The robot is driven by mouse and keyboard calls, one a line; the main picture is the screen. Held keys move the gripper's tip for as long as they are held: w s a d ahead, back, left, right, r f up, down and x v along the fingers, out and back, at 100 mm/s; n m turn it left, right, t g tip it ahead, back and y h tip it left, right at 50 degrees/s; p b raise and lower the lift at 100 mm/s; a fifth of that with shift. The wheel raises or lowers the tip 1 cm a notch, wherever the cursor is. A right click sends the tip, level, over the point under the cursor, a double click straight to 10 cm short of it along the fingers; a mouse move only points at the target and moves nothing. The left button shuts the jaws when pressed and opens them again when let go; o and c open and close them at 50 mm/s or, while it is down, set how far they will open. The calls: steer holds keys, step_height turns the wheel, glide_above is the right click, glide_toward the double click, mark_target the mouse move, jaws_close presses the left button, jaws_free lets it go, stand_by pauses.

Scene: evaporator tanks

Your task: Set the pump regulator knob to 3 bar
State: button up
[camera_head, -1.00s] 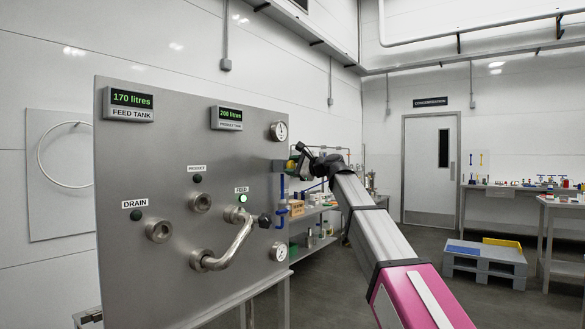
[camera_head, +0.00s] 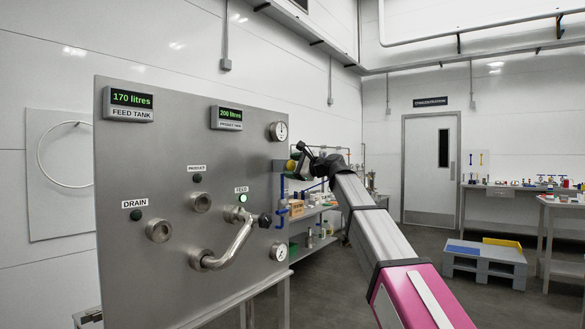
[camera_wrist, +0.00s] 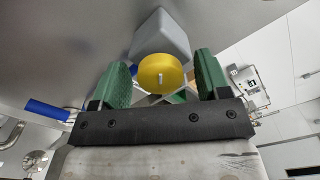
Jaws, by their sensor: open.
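The yellow round knob (camera_wrist: 160,73) with a small white mark is on a grey housing (camera_wrist: 160,35) in the wrist view. My gripper (camera_wrist: 163,65) is open, with one green finger on each side of the knob and visible gaps between them. How deep the fingertips reach is hard to tell. In the head view my gripper (camera_head: 298,166) is at the right edge of the steel panel (camera_head: 150,270), mostly hidden by my wrist. Round gauges sit on the panel's right side, an upper one (camera_head: 278,130) and a lower one (camera_head: 279,251); their readings are too small to tell.
A blue cylindrical part (camera_wrist: 47,110) is left of my gripper in the wrist view. Shelves (camera_head: 310,210) stand behind. The floor at right is free before a pallet (camera_head: 485,262).

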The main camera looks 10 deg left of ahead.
steer(key=v, duration=1)
steer(key=shift+s+d, duration=0.15)
steer(key=shift+d, duration=0.15)
steer(key=shift+f, duration=0.1)
steer(key=d+f+n+g+h, duration=0.15)
steer(key=d+f+h, duration=0.4)
steer(key=f, duration=1.55)
steer(key=d+f+n+h, duration=0.3)
steer(key=d+f, duration=0.6)
steer(key=f, duration=1.1)
steer(key=s+d+f+n+g+h, duration=0.1)
steer(key=s+d+f+n+h, duration=0.1)
steer(key=s+d+f, duration=0.4)
steer(key=s+d+f+n+g+h, duration=0.2)
steer(key=s+d+f, duration=0.4)
steer(key=f, duration=0.8)
steer(key=s+d+f+n+g+h, duration=0.2)
steer(key=s+d+f+h, duration=0.2)
steer(key=s+d+f, duration=0.3)
step_height(320, 180, down, 4)
steer(key=shift+s+r+n, duration=0.2)
steer(key=shift+s+n, duration=0.15)
steer(key=shift+s, duration=0.3)
